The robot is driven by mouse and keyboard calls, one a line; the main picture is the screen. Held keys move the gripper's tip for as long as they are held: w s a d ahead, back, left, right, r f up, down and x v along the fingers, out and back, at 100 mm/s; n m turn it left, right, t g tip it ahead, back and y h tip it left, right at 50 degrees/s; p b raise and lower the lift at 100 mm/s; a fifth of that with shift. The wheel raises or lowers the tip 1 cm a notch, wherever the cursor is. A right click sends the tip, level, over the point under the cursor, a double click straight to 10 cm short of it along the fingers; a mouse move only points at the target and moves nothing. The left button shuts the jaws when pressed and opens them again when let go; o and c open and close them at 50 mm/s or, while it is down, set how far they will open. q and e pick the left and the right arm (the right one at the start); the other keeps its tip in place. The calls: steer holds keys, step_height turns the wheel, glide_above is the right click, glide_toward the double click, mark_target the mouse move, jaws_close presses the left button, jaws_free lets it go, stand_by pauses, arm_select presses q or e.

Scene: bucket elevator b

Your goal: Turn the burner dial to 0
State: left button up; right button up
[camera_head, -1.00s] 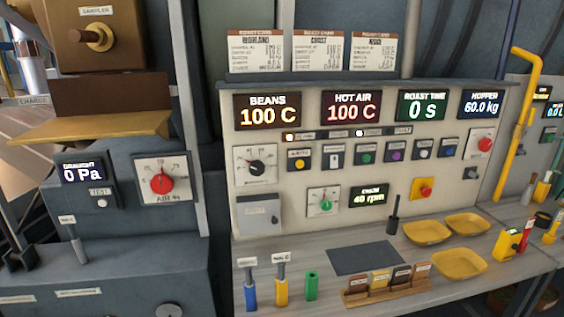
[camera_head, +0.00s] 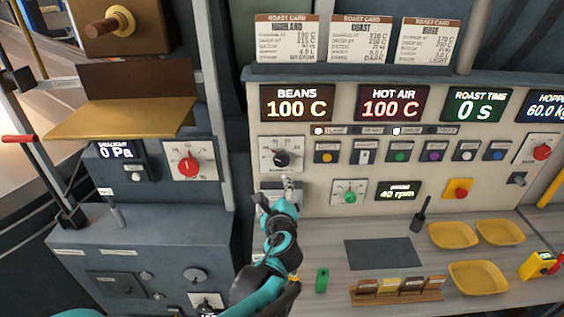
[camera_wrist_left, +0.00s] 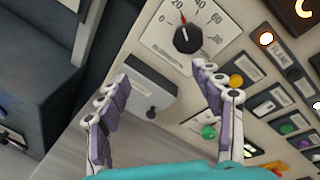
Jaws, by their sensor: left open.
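The burner dial (camera_head: 281,158) is a black round knob on a white square scale plate, on the cream panel below the BEANS display. In the left wrist view the dial (camera_wrist_left: 187,38) shows near the top, with scale numbers 20 to 80 around it and a small red mark close to 20. The knob's exact setting is hard to read. My left gripper (camera_head: 289,185) is just below the dial in the head view. In the left wrist view the gripper (camera_wrist_left: 160,72) has its fingers wide apart, empty, with the knob beyond the fingertips. My right gripper is not in view.
A grey box (camera_wrist_left: 150,90) sticks out of the panel below the dial. A row of buttons, including a yellow one (camera_head: 326,151), runs to its right. A green-knobbed dial (camera_head: 349,197) is lower right. Yellow trays (camera_head: 478,277) and a card rack (camera_head: 396,291) lie on the counter.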

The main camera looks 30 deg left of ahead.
mark_target(282, 163)
arm_select(q)
steer(key=w+a+m+t, duration=0.1)
steer(key=w+m, duration=0.2)
steer(key=w+a+m+t, duration=0.1)
steer(key=w+a+m, duration=0.1)
steer(key=w+m, duration=0.2)
steer(key=w+a+r+m+t, duration=0.1)
steer(key=w+m, duration=0.2)
steer(key=w, duration=0.1)
steer(key=shift+w+a+r+b, duration=0.1)
steer(key=shift+w+a+b, duration=0.05)
steer(key=shift+a+b, duration=0.25)
steer(key=shift+y, duration=0.4)
steer(key=c, duration=1.2)
